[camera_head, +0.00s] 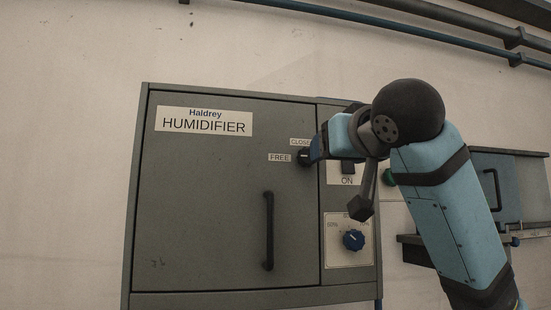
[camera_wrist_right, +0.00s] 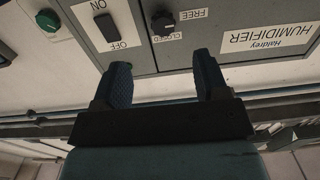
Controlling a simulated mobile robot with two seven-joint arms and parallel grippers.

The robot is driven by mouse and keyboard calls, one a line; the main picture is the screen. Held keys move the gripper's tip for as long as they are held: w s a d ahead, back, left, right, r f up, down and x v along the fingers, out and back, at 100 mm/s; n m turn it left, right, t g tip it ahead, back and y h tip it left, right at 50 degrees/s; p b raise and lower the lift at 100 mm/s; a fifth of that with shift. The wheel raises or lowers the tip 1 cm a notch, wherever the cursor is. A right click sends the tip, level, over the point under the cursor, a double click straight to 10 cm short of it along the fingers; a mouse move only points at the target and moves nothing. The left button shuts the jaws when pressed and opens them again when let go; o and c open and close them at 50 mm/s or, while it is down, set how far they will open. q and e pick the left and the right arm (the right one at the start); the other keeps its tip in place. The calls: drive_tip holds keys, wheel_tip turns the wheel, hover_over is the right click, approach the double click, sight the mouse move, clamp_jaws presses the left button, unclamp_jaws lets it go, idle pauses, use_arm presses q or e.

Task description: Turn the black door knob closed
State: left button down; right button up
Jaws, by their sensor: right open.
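The black door knob (camera_head: 304,157) sits at the upper right edge of the grey humidifier door (camera_head: 220,190), beside the FREE and CLOSED labels. In the right wrist view the knob (camera_wrist_right: 162,21) is beyond my fingertips, between their lines and apart from them. Which label it points to is too small to tell. My right gripper (camera_wrist_right: 163,62) is open and empty, its two blue fingers spread. In the head view the right gripper (camera_head: 317,149) is in front of the panel by the knob and partly covers the CLOSED label. My left gripper is not in view.
A vertical door handle (camera_head: 268,230) is below the knob. A blue dial (camera_head: 353,240) is on the panel at lower right, and the ON/OFF switch (camera_wrist_right: 106,26) is beside the door. A green button (camera_wrist_right: 47,20) is on the adjacent wall.

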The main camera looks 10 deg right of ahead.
sight(304, 152)
use_arm(q)
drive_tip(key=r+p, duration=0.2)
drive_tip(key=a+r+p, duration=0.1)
drive_tip(key=p, duration=0.1)
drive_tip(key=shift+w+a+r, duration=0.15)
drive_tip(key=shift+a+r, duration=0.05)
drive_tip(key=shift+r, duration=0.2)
use_arm(e)
drive_tip(key=w+r, duration=0.2)
drive_tip(key=w, duration=1)
drive_tip(key=shift+w+a, duration=0.15)
drive_tip(key=shift+a, duration=0.3)
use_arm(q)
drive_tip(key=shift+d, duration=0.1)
use_arm(e)
drive_tip(key=shift+c, duration=0.5)
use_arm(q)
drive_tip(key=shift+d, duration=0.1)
use_arm(e)
drive_tip(key=c, duration=0.8)
